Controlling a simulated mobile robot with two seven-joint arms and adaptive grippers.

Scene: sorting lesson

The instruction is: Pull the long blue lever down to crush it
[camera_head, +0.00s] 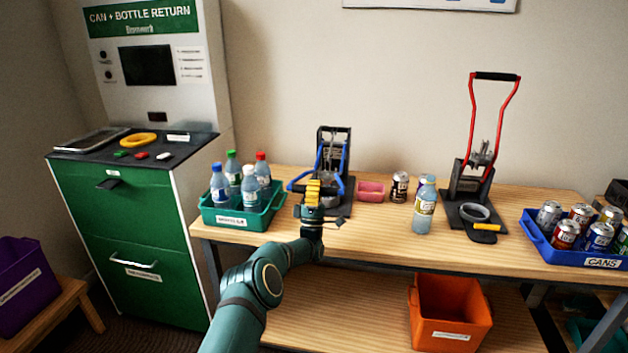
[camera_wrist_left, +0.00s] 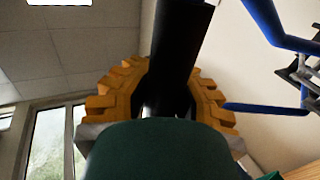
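The crusher with the long blue lever (camera_head: 294,184) stands on the wooden bench, its black back plate (camera_head: 341,134) upright against the wall. The lever is swung forward and low, toward me. My left gripper (camera_head: 312,190) is at the front of the lever; its yellow fingers show here. In the left wrist view the yellow fingers (camera_wrist_left: 165,95) lie on both sides of the black handle (camera_wrist_left: 178,50), closed around it. Blue lever bars (camera_wrist_left: 265,108) show to the right there. Something pale in the crusher is mostly hidden behind my gripper. My right gripper is in no view.
A green crate of bottles (camera_head: 232,218) stands close left of my gripper.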

